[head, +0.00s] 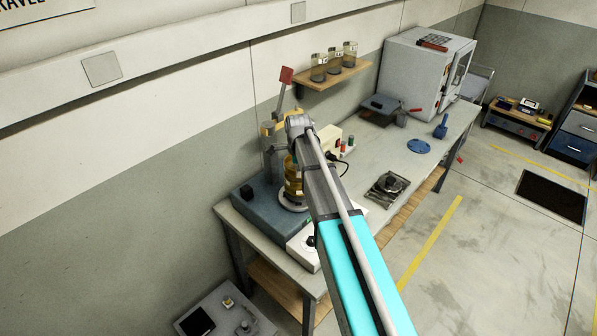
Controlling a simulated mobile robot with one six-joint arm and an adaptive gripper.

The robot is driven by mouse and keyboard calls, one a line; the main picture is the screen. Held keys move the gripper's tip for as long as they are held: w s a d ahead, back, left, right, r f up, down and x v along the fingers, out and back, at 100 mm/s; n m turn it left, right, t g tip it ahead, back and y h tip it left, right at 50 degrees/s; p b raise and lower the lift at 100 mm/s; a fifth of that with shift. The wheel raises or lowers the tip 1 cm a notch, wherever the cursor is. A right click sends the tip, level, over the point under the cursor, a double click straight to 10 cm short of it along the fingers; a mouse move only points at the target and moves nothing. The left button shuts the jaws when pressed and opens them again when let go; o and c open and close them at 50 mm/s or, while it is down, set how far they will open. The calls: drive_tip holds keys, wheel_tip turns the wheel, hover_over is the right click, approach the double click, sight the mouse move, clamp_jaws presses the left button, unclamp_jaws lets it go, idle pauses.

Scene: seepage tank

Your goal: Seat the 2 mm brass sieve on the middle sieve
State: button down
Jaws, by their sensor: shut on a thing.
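A stack of brass sieves (291,188) stands upright on a pale round base on the shaker at the near left end of the bench. My arm reaches in from the lower right and covers the stack's right side. My gripper (295,148) is at the top of the stack, mostly hidden by my own wrist and forearm, and shut on the brass sieve. I cannot make out the fingertips or the edge between that sieve and the middle sieve, nor whether they touch.
A grey post with a red-tipped lever (286,76) rises beside the stack, close to my wrist. A wall shelf (333,76) with several jars is behind. A cream box (328,137) and a dark metal tray (387,187) are on the bench.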

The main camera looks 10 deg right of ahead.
drive_tip(key=shift+f+b, duration=1.05)
idle(0.5)
drive_tip(key=c, duration=0.7)
unclamp_jaws()
drive_tip(key=shift+r, duration=0.2)
